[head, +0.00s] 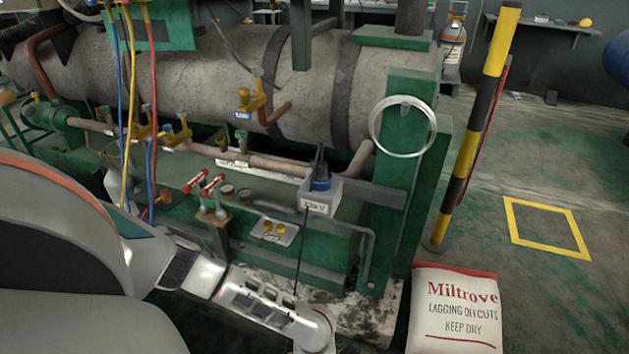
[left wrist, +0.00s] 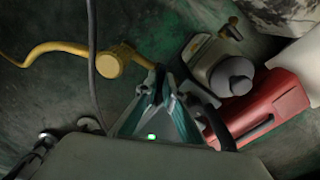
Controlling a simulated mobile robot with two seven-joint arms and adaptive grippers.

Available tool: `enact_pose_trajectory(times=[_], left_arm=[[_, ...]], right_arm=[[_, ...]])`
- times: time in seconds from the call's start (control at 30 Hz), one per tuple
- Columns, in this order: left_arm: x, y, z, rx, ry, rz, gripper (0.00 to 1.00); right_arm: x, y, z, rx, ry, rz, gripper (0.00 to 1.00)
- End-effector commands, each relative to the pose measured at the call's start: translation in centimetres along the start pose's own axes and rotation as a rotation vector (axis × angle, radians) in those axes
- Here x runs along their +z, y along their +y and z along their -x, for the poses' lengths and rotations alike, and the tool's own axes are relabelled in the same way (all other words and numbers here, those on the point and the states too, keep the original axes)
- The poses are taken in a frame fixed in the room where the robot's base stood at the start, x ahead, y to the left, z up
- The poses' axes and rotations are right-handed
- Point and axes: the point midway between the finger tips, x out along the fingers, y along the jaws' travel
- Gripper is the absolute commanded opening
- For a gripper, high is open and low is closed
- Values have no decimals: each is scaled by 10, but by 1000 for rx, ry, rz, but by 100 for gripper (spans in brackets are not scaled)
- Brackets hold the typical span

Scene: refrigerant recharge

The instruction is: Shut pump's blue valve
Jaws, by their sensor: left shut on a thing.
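The stem sticks out from a round yellow fitting (left wrist: 108,64), from which a yellow hose (left wrist: 50,47) runs left. The stem's colour is too dark to tell, and I cannot make out a clearly blue valve there. Right of the fingers is a grey machine body with a round cap (left wrist: 232,75), possibly the pump. In the head view my left arm reaches to the bottom edge and its gripper does not show. My right gripper is in neither view.
A red container (left wrist: 268,110) lies close right of the left gripper. A dark cable (left wrist: 92,60) passes on its left. The head view shows a green frame with a grey tank (head: 210,75), hanging hoses (head: 152,90), a striped post (head: 487,95) and a white sack (head: 455,312).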

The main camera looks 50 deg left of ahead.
Motion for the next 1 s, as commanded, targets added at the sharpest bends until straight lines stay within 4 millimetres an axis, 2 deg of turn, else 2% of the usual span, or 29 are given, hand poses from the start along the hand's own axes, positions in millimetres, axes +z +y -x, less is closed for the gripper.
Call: enact_pose_trajectory(times=[0.2,0.53,0.73,0.77,0.8,1.0], left_arm=[[-4,4,-3,7,7,-165,0],[-4,4,-3,7,6,-198,0],[-3,4,-3,7,6,-384,0],[-3,4,-3,7,6,-378,15],[-3,4,-3,6,6,-376,26],[-1,2,-1,3,3,-373,28]], right_arm=[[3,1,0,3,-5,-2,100],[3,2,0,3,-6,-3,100],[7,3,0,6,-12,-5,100],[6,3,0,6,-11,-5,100],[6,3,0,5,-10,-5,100],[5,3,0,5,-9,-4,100]])
